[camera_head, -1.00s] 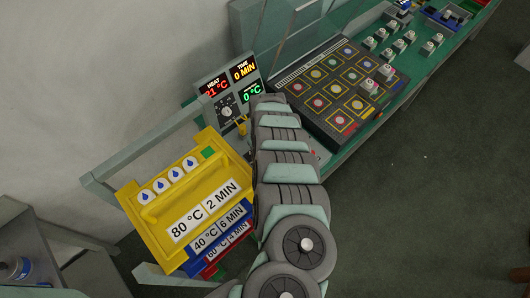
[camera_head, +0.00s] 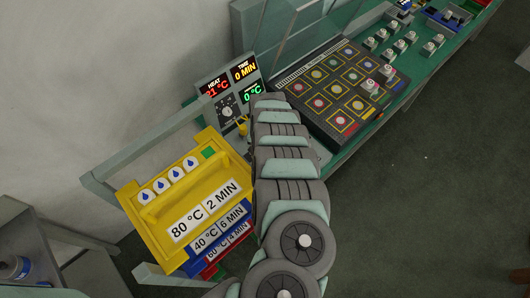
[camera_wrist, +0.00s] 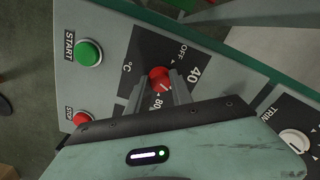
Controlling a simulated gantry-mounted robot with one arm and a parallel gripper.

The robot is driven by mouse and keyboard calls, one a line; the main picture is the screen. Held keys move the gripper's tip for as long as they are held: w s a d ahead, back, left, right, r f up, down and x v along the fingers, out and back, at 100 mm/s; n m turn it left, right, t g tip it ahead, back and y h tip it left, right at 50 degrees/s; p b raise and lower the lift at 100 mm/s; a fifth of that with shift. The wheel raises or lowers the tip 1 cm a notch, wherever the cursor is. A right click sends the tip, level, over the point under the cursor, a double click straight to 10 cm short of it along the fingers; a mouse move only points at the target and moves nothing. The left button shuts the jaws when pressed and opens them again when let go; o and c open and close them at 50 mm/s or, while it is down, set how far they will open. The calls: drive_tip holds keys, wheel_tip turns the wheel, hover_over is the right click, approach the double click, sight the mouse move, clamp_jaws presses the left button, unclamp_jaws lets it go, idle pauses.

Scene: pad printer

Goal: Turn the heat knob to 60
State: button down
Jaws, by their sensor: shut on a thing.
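The red heat knob (camera_wrist: 160,76) sits on a black dial plate marked OFF, 40, 80 and °C in the wrist view. My gripper (camera_wrist: 161,86) has its two fingers closed on the knob's sides. A 60 mark cannot be made out; my gripper covers part of the dial. In the head view the heat display (camera_head: 213,88) shows red digits that look like 21 °C. My arm hides the red knob and the gripper there.
A green START button (camera_wrist: 89,52) and a red STOP button (camera_wrist: 82,119) are left of the dial. A white trim knob (camera_wrist: 295,140) is at the right. Yellow tray (camera_head: 190,190) and a black pad board (camera_head: 340,85) flank my arm.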

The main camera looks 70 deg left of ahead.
drive_tip(key=shift+m, duration=0.3)
drive_tip(key=c, duration=1.1)
unclamp_jaws()
wheel_tip(320, 180, up, 11)
drive_tip(key=shift+f+p, duration=0.1)
drive_tip(key=shift+p, duration=0.65)
